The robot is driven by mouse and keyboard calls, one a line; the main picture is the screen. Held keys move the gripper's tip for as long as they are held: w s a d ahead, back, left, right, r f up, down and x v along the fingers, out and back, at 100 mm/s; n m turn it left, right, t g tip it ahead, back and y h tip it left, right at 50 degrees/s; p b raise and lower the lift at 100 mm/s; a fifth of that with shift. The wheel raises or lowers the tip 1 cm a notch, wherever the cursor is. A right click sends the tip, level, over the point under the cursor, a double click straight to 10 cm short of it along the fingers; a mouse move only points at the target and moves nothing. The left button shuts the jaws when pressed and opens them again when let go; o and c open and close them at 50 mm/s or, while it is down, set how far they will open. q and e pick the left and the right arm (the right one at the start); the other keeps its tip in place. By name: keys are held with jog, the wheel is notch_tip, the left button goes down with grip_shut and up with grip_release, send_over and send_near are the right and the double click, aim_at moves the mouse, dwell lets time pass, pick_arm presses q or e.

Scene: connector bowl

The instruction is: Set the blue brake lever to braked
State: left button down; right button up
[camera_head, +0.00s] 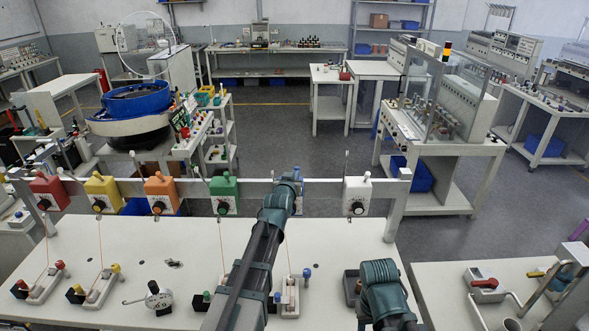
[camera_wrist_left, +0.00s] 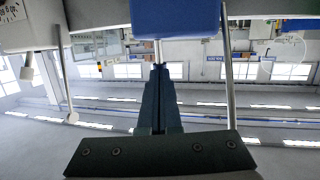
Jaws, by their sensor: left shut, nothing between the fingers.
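The blue box (camera_wrist_left: 176,18) fills the top middle of the left wrist view, which is upside down. A pale lever rod (camera_wrist_left: 158,48) stands out from the box. My left gripper (camera_wrist_left: 158,70) is shut and empty, its tips at or very near the rod's end; I cannot tell whether they touch. My right gripper is not in view.
The rail (camera_head: 325,184) also carries a red box (camera_head: 48,194), a yellow box (camera_head: 102,194) and an orange box (camera_head: 160,195). Below it, a white table (camera_head: 135,238) holds small stands with coloured knobs, such as a blue knob (camera_head: 307,272). Thin cords run between boxes and stands.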

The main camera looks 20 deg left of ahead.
pick_arm(q)
jog(key=shift+w, duration=0.1)
jog(key=r+p+v, duration=0.1)
jog(key=p+v, duration=0.1)
jog(key=v, duration=0.4)
jog(key=a+r+p+v, duration=0.1)
jog(key=p+v, duration=0.2)
jog(key=v, duration=0.4)
jog(key=shift+d+r+p, duration=0.3)
jog(key=shift+r, duration=0.15)
